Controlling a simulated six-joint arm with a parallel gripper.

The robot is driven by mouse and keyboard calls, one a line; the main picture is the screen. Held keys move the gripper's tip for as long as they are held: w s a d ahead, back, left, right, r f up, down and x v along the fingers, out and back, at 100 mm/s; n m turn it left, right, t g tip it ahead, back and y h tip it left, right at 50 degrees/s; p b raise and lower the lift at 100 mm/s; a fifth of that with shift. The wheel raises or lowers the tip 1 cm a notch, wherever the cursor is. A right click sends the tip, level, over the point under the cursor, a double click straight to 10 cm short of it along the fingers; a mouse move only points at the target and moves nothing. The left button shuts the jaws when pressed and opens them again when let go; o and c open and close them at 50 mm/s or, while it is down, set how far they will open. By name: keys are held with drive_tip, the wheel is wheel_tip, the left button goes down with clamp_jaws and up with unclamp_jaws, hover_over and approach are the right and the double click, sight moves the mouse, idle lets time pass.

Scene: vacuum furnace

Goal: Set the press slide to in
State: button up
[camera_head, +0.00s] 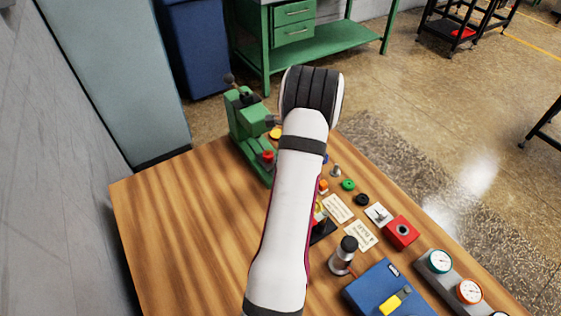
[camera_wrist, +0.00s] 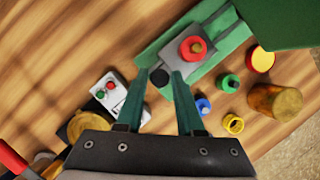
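The green press (camera_head: 247,122) stands at the far end of the wooden bench in the head view. Its red knob (camera_head: 267,156) shows low at its front. In the wrist view the red knob (camera_wrist: 192,48) sits on a grey block (camera_wrist: 188,62), which looks like the press slide, on the green base (camera_wrist: 228,42). My gripper (camera_wrist: 158,76) is open, its two teal fingers apart, pointing towards the near end of the slide. A small dark round part shows between the fingertips; I cannot tell whether they touch it. My arm hides the gripper in the head view.
A grey box with red and green buttons (camera_wrist: 108,94) lies left of the fingers. A blue button (camera_wrist: 203,107), a yellow ring (camera_wrist: 233,124) and a brass cylinder (camera_wrist: 275,101) stand on the right. A blue box (camera_head: 385,290) and gauges (camera_head: 440,261) stand nearer. The bench's left side is clear.

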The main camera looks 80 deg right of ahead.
clamp_jaws()
idle(1.1)
